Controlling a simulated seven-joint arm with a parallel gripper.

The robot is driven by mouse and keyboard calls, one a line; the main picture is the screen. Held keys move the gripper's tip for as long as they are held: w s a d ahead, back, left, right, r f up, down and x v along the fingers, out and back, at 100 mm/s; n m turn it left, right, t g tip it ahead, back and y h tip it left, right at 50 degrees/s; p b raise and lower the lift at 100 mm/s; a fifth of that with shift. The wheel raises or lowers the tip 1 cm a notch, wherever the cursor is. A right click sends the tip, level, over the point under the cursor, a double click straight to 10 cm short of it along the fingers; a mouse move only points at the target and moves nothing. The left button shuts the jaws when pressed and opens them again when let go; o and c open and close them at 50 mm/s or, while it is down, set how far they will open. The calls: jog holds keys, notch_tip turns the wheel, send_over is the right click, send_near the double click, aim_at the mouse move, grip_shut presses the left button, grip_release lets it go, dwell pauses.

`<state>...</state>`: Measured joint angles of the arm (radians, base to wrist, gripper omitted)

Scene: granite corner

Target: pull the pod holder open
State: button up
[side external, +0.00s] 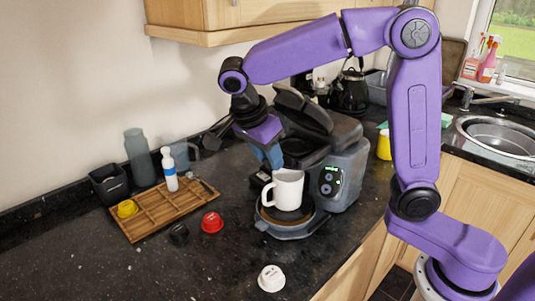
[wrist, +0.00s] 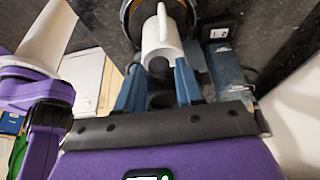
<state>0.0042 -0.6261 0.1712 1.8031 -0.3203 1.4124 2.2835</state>
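The grey coffee machine (side external: 346,170) stands on the dark counter with its black lid (side external: 303,108) raised. A white mug (side external: 288,187) stands on its round drip tray (side external: 284,231); the mug also shows in the wrist view (wrist: 161,42). My gripper (side external: 269,158) is at the machine's left front, above and behind the mug. In the wrist view my gripper (wrist: 158,85) has its two blue fingers apart, with dark machine parts beyond the gap. I cannot make out the pod holder clearly; the gripper and dark shadow hide that area.
A wooden tray (side external: 153,218) holds a yellow pod (side external: 127,209). A red pod (side external: 212,222), a black pod (side external: 179,233) and a white pod (side external: 271,278) lie on the counter. The front left counter is clear.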

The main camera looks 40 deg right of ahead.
grip_shut()
jog(key=a, duration=0.8)
jog(key=shift+o, duration=2.2)
grip_release()
jog(key=v, duration=1.2)
